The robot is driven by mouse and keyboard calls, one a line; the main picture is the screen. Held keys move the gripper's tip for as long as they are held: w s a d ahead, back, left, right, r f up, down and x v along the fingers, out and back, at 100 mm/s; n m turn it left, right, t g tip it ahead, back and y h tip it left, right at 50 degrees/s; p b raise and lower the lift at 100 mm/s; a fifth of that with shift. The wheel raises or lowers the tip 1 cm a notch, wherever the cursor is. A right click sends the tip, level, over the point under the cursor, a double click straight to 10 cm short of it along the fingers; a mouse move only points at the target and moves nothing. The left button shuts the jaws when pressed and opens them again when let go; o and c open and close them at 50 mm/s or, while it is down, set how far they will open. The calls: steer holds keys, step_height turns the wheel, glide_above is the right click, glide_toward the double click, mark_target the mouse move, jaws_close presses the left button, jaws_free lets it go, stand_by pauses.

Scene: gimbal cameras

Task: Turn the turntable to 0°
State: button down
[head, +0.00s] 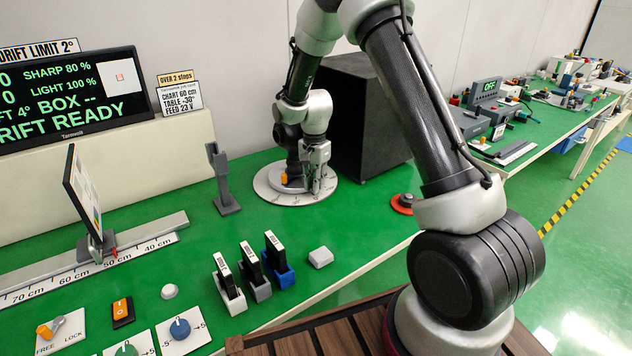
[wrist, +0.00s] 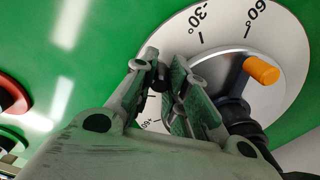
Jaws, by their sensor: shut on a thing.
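The turntable (head: 300,199) is a round white plate with degree marks and a grey disc in its middle, near the back of the green bench. In the wrist view, the turntable (wrist: 288,23) shows marks such as -30°. An orange-tipped piece (wrist: 262,70) sits on the grey disc; it also shows in the head view (head: 284,179). My gripper (head: 319,187) is low over the turntable's right side. In the wrist view, my gripper (wrist: 165,78) is shut on a small dark peg (wrist: 160,73) at the disc's edge. The fingers hide most of the peg and the nearby marks.
A black box (head: 360,115) stands behind the turntable on the right. A grey post (head: 222,180) stands to its left, with slotted holders (head: 280,275) in front.

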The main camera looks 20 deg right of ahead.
stand_by(0.4)
steer(key=c, duration=1.4)
jaws_free()
steer(key=shift+o, duration=0.2)
step_height(320, 180, up, 12)
